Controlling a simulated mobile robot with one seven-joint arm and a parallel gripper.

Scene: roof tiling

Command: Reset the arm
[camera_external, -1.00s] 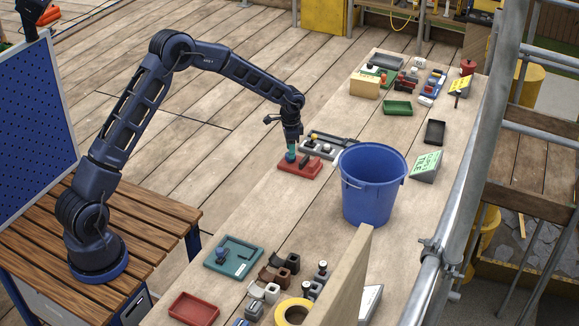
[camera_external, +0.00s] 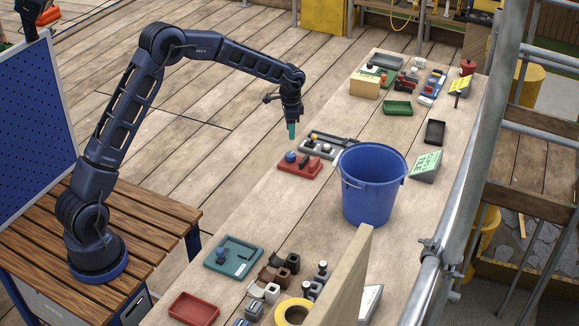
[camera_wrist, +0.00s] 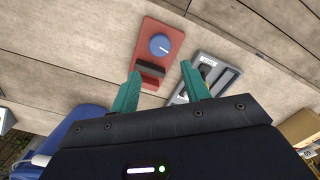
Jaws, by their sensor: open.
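My gripper (camera_external: 292,131) hangs from the dark blue arm, above the near-left edge of the plank workbench. In the wrist view its two green fingers (camera_wrist: 163,97) stand apart with nothing held between them. Below and ahead of them is a red block (camera_external: 300,164) with a round blue knob and a dark raised piece; it also shows in the wrist view (camera_wrist: 150,35). The gripper is clear of it. A grey tray (camera_external: 323,146) with a yellow-marked item and dark pieces lies just behind the red block.
A blue bucket (camera_external: 372,205) stands on the bench right of the gripper. A green tray (camera_external: 397,108) and a black tray (camera_external: 434,133) lie farther back. A teal tray (camera_external: 233,256) and a red tray (camera_external: 194,309) lie in front. A scaffold pole (camera_external: 430,270) runs along the right.

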